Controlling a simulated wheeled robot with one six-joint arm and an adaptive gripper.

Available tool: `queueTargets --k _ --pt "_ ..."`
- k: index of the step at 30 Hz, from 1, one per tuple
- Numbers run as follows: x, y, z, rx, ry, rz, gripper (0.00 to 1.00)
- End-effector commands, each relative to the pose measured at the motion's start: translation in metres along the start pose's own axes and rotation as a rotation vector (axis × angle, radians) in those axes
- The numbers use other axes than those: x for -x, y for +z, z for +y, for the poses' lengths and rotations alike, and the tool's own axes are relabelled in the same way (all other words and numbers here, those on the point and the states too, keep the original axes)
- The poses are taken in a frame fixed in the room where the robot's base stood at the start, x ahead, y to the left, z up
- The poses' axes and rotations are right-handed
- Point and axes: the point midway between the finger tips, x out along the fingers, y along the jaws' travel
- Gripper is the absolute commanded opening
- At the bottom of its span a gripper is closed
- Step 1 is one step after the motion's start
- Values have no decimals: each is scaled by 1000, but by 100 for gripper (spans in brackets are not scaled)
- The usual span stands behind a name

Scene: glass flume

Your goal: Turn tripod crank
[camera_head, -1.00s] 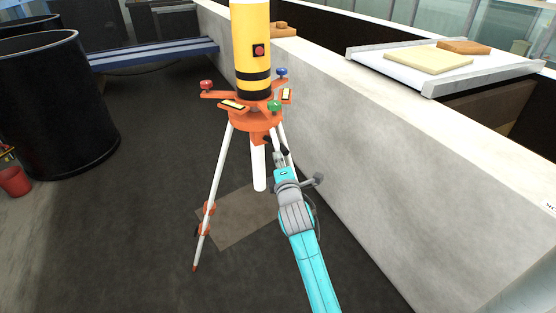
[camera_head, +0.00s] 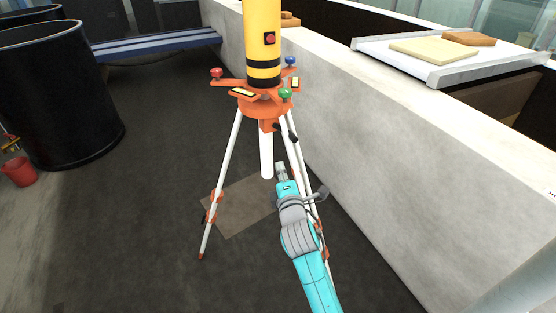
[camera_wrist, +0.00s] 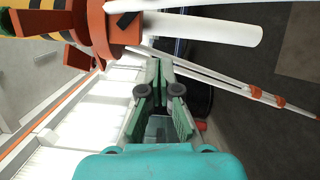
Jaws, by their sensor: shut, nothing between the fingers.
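The tripod has an orange head (camera_head: 262,108) and white legs, and carries a yellow-and-black cylinder (camera_head: 262,45). A small dark crank handle (camera_head: 286,132) sticks out below the head on its right side. In the wrist view the dark bar (camera_wrist: 127,19) shows against the orange head (camera_wrist: 108,36), at upper left. My gripper (camera_head: 281,168) is below the crank, in front of the right legs, apart from the crank. In the wrist view its fingertips (camera_wrist: 160,66) are together with nothing between them, near the white centre column (camera_wrist: 205,28).
A pale wall (camera_head: 400,160) runs close along the right. A tray (camera_head: 450,60) with boards rests on top of it. Black barrels (camera_head: 65,95) and a red bucket (camera_head: 20,170) stand at left. A blue bench (camera_head: 150,45) is behind. The floor left of the tripod is clear.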

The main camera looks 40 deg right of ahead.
Motion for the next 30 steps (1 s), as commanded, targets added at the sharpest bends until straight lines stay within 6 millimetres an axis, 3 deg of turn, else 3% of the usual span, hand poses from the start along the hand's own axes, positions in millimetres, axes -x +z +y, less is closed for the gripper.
queueTargets --k 7,13,17,23,30 --pt "22 0 0 -4 0 0 0" --pt "23 3 29 -179 -38 -3 0" --pt "21 2 37 -246 -60 -1 0" --pt "-1 2 35 -247 -61 -1 0" --pt "-46 2 33 -247 -60 -1 0"
